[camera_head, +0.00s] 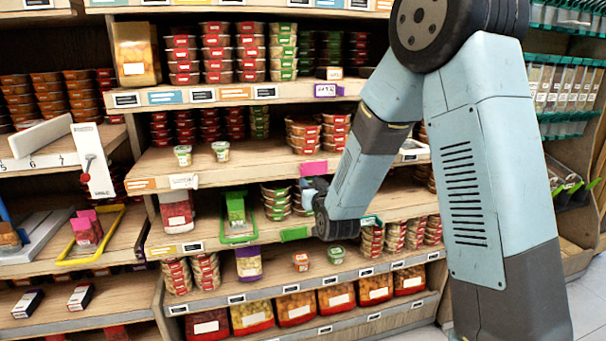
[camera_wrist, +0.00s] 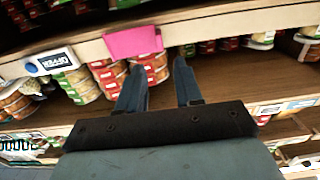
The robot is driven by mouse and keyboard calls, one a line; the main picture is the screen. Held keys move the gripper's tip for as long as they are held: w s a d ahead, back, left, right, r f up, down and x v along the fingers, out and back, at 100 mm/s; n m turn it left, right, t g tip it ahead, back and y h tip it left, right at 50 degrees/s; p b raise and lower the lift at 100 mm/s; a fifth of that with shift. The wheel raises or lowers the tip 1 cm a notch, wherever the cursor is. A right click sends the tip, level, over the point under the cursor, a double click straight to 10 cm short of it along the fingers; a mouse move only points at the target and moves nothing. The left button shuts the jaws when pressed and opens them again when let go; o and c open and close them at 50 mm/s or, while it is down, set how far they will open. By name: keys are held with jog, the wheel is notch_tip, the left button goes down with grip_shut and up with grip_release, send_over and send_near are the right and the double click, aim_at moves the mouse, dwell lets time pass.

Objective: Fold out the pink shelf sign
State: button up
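The pink shelf sign (camera_head: 314,168) is on the front edge of a middle shelf, just above my gripper in the head view. In the wrist view the pink sign (camera_wrist: 133,42) is a flat rectangle against the shelf edge, ahead of my fingertips and slightly left. My gripper (camera_wrist: 160,67) is open, with two dark fingers apart and nothing between them. The fingertips lie just below the sign's lower edge in that picture; whether they touch it I cannot tell. In the head view my wrist mostly hides the gripper.
Stacked tins (camera_wrist: 82,84) stand close to the fingers. A white label with a blue dot (camera_wrist: 50,63) is on the same edge, left of the sign. A purple sign (camera_head: 326,90) is on the shelf above, and a green sign (camera_head: 294,233) on the shelf below.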

aim_at(302, 172)
jog(key=x, duration=0.9)
jog(key=shift+c, duration=0.4)
jog(key=shift+f, duration=0.1)
grip_shut()
jog(key=shift+d, duration=0.1)
dwell(0.6)
jog(key=shift+d, duration=0.15)
jog(key=shift+s+a, duration=0.15)
jog(key=shift+a, duration=0.1)
